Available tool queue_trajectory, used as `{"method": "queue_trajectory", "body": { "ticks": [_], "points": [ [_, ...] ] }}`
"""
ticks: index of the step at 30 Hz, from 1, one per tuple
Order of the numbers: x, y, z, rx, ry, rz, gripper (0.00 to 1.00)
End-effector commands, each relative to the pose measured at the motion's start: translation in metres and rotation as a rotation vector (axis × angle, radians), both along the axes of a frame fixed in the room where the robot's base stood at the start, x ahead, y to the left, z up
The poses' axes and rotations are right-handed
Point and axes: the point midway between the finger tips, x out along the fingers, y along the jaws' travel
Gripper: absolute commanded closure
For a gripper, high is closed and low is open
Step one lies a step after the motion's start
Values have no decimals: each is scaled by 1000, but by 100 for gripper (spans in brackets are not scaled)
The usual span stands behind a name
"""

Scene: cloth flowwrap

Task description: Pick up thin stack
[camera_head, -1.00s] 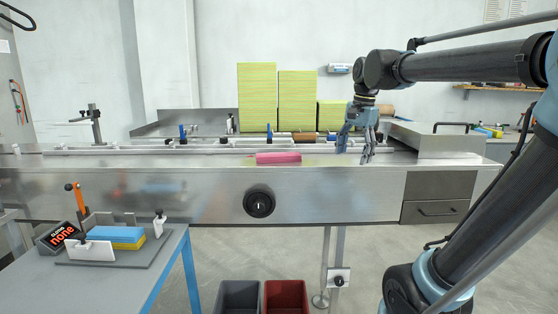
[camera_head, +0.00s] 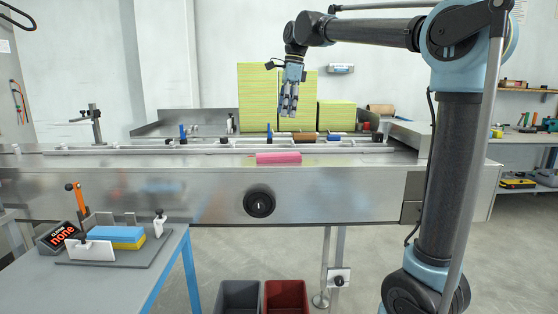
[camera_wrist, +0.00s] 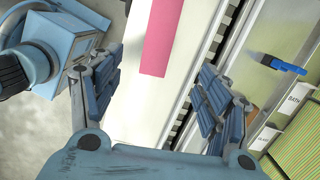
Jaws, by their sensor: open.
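A low, thin pink stack (camera_head: 278,158) lies on the steel conveyor bench (camera_head: 150,180), near its front edge. The same pink stack (camera_wrist: 160,35) shows at the top of the wrist view, lying on a pale strip. My gripper (camera_head: 288,113) is above the bench, behind and a little right of the pink stack, pointing down. In the wrist view my gripper (camera_wrist: 163,80) has its fingers spread with nothing between them. The pink stack lies ahead of the fingers, apart from them. A blue and yellow stack (camera_head: 117,234) sits on the side table at the lower left.
Tall yellow-green stacks (camera_head: 257,95) stand behind the bench. A rail (camera_head: 215,152) with blue-handled clamps runs along the bench behind the pink stack. A grey bin (camera_head: 238,298) and a red bin (camera_head: 286,298) stand on the floor. Bare bench lies left of the pink stack.

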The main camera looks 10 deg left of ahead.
Motion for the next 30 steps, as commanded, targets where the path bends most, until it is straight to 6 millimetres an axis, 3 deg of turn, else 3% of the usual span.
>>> {"method": "queue_trajectory", "body": {
  "ticks": [15, 25, 30],
  "points": [
    [-5, 12, -87, 0, -1, 2, 30],
    [-5, 16, -108, 0, -1, 2, 30],
    [-7, 22, -132, 0, -1, 2, 30]
  ]
}}
